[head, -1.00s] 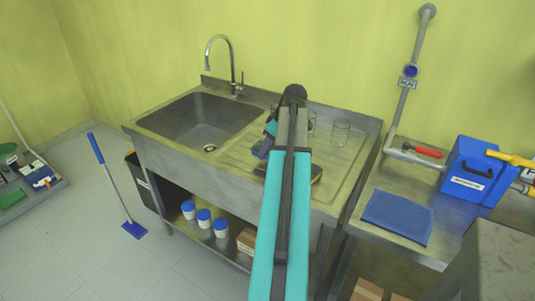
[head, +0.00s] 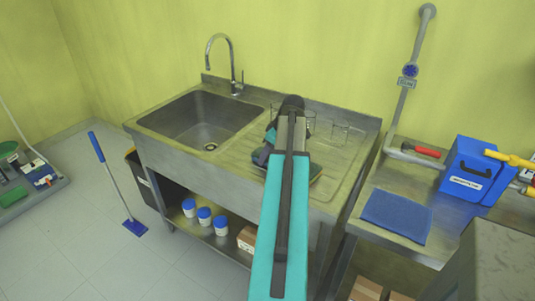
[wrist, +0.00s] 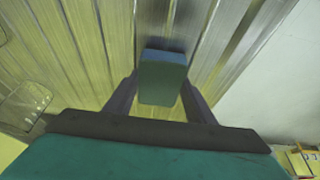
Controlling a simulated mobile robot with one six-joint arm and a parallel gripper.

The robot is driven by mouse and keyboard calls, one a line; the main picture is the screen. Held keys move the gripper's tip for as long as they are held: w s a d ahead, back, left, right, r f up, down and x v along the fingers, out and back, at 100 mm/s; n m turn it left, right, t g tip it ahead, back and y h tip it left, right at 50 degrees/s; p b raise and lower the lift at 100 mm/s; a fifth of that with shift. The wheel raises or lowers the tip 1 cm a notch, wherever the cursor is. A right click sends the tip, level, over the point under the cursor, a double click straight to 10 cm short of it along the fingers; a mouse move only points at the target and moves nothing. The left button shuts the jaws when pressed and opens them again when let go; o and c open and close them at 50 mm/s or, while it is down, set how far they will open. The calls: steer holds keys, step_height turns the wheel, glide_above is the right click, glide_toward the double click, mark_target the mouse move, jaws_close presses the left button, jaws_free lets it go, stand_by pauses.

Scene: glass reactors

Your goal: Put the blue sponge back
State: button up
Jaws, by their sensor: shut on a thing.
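In the head view my teal arm reaches over the drainboard (head: 345,172) of the steel sink and hides most of the gripper and the sponge.
Clear glasses (head: 341,133) stand on the drainboard near the arm; one glass (wrist: 24,106) shows at left in the wrist view. The sink basin (head: 200,125) is empty. A blue mat (head: 397,216) and a blue box (head: 470,170) lie on the right bench.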

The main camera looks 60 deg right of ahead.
steer(key=shift+f, duration=0.1)
steer(key=o, duration=1)
steer(key=b+v, duration=0.1)
steer(key=v, duration=1.1)
steer(key=shift+b, duration=0.4)
